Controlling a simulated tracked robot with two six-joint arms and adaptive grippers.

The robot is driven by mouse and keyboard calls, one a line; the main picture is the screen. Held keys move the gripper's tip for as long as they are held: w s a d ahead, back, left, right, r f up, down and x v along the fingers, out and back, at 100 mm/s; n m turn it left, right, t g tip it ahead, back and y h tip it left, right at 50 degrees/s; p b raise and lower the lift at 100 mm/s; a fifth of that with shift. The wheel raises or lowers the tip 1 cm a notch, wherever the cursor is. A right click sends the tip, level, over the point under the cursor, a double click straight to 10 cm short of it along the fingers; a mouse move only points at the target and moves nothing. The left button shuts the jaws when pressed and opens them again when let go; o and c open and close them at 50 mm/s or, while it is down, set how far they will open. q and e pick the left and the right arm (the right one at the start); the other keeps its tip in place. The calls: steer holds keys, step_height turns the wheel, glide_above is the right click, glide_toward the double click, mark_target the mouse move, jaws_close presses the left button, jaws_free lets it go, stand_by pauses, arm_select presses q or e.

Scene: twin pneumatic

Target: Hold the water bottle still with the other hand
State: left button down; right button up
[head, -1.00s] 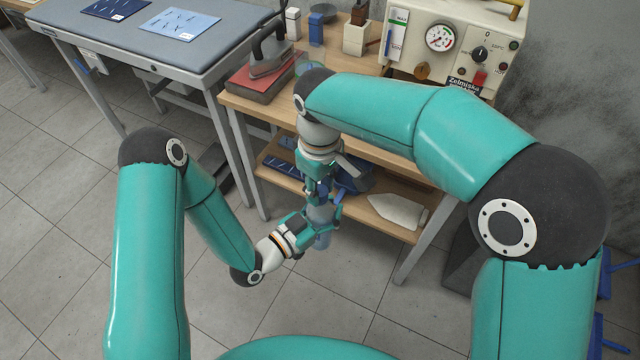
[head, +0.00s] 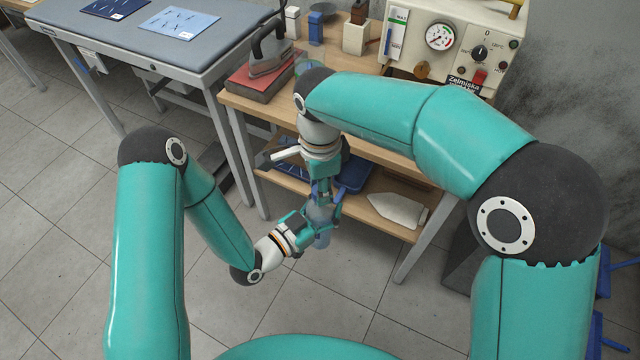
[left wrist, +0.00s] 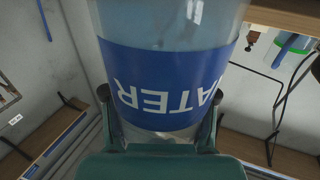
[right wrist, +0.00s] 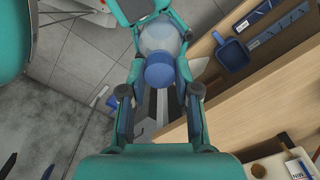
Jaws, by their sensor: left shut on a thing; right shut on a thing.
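The water bottle (head: 322,240) is clear with a blue label. It stands roughly upright in the air in front of the wooden workbench. My left gripper (head: 314,222) is shut around its body from the side. In the left wrist view the blue label (left wrist: 165,85) reading "WATER" appears upside down between the fingers. My right gripper (head: 322,190) points down from above, shut on the bottle's blue cap (right wrist: 160,73). The cap lies between its fingers in the right wrist view. The fingers hide part of the bottle in the head view.
The wooden workbench (head: 240,104) is close behind the bottle. Its lower shelf carries a blue dustpan (head: 354,174) and a white pointed object (head: 398,210). A gauge panel (head: 450,45) stands on top. A grey padded table (head: 100,42) is at the left. The floor below is clear.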

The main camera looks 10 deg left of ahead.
steer(key=m, duration=0.4)
steer(key=shift+w+m, duration=0.1)
steer(key=shift+m, duration=0.2)
steer(key=m, duration=0.6)
steer(key=o, duration=0.7)
steer(key=shift+o, duration=0.2)
steer(key=shift+r, duration=2.25)
steer(key=shift+c, duration=0.4)
